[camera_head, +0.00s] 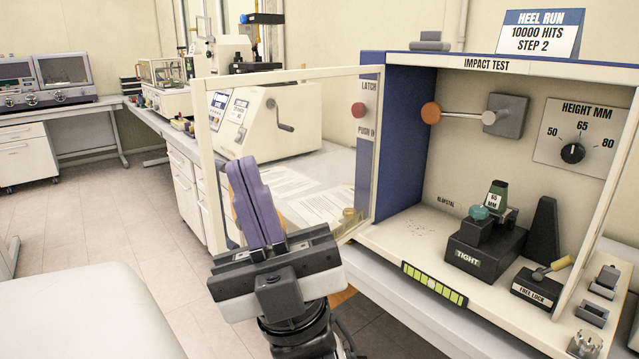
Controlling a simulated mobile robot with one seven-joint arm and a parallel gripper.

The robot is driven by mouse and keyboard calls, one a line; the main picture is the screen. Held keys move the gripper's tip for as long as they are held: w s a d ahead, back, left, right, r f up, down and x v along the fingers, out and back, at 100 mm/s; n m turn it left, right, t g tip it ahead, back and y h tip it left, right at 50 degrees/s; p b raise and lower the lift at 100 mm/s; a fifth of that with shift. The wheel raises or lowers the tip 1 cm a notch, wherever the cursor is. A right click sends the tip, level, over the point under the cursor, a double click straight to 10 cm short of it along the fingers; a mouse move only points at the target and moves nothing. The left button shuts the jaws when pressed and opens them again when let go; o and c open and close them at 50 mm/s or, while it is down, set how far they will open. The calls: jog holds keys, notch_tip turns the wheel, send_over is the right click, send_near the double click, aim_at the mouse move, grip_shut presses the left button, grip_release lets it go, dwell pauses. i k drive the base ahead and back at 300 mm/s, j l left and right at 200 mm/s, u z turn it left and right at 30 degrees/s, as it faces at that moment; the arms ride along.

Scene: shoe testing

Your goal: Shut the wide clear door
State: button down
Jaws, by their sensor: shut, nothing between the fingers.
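The wide clear door (290,73) is a transparent pane in a pale frame. It stands open, swung out to the left of the impact test cabinet (408,130), whose front is uncovered. The door's outer upright (208,185) is at the far left, away from the cabinet. A red knob (360,110) beside the words "LATCH PUSH IN" shows at the cabinet's left edge. My gripper (243,168) is shut and empty, its purple fingers pointing up. It overlaps the lower left part of the door in the picture; I cannot tell whether it touches. It hides part of the door's lower edge.
Inside the cabinet are a hammer arm (465,114), a black block marked "TIGHT" (475,258) and a heel lock lever (545,275). A bench (310,165) with papers and a cranked machine (260,125) lies behind the door. A white surface (80,315) is at the lower left.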

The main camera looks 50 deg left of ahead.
aim_at(210, 168)
jog(key=k+j, duration=0.15)
jog(key=j, duration=0.25)
jog(key=k+j, duration=0.2)
jog(key=j, duration=1.25)
jog(key=i+j, duration=0.15)
jog(key=j, duration=0.25)
jog(key=i+j, duration=0.1)
jog(key=j, duration=0.3)
jog(key=k+u, duration=0.45)
